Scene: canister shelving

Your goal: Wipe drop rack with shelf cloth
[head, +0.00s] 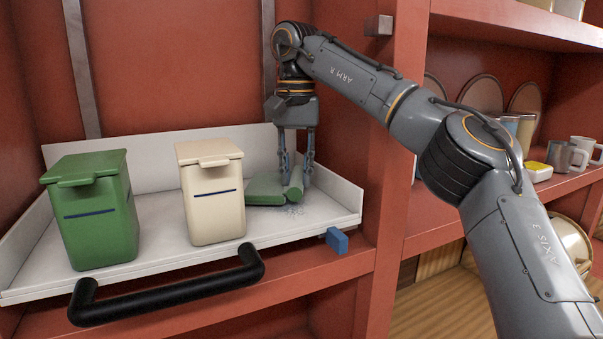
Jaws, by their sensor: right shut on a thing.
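The drop rack (155,233) is a white tray-like shelf with raised side and back walls and a black bar handle (170,290) along its front. My right gripper (297,178) points down over its right part and is shut on the green shelf cloth (268,190). The cloth lies folded on the rack surface, beside the cream canister. A pale, speckled patch (295,210) shows on the rack just in front of the cloth. The gripper's fingertips partly cover the cloth. My left gripper is not in view.
A green lidded canister (98,215) stands on the rack's left part and a cream lidded canister (212,195) near its middle. A blue block (337,240) sits at the front right edge. A red upright divides the rack from shelves with mugs (566,158) and plates.

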